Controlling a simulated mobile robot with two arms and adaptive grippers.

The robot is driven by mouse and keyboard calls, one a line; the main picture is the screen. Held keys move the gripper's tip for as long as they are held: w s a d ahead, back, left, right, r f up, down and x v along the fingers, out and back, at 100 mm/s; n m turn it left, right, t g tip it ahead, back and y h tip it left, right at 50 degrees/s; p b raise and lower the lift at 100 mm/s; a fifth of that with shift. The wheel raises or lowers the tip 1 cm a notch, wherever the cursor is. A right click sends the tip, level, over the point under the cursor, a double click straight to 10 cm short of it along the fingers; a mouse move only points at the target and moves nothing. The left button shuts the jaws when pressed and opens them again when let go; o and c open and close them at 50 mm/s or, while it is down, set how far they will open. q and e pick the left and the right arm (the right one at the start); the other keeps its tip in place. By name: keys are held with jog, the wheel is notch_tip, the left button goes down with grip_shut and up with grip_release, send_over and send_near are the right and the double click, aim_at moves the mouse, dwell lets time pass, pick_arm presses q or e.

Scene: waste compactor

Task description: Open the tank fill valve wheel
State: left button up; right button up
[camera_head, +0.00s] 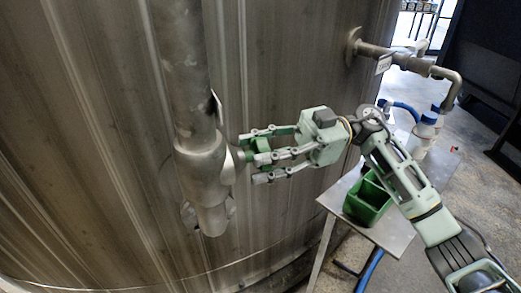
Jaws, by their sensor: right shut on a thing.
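A grey metal pipe (188,75) runs down the front of the large steel tank (110,110). It widens into a valve body (203,165) at its lower end. My right gripper (252,157) reaches in from the right, just right of the valve body. Its fingers are shut around a green part (284,134), which looks like the valve wheel, mostly hidden by the fingers. I cannot tell how far the wheel is turned. My left gripper is not in view.
A metal side table (388,226) stands right of the tank, below my right arm, with a green bin (367,201) and white bottles (422,136) on it. Another pipe (405,61) leaves the tank at the upper right. Open floor (475,190) lies at the right.

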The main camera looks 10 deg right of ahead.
jog(key=shift+n, duration=0.3)
jog(key=n, duration=0.3)
jog(key=shift+r+n, duration=0.1)
jog(key=shift+n, duration=0.5)
jog(key=n+b, duration=0.2)
jog(key=n, duration=0.2)
jog(key=shift+n, duration=0.3)
jog(key=n+b, duration=0.2)
jog(key=n, duration=0.1)
jog(key=shift+s+n, duration=0.1)
jog(key=shift+n, duration=0.2)
jog(key=n+b, duration=0.3)
jog(key=n, duration=0.2)
jog(key=shift+n+b, duration=0.3)
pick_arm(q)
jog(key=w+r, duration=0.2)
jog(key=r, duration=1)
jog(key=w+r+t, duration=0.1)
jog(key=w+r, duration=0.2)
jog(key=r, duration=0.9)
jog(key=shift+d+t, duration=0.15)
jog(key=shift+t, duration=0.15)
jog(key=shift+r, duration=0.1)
pick_arm(e)
jog(key=shift+c, duration=0.3)
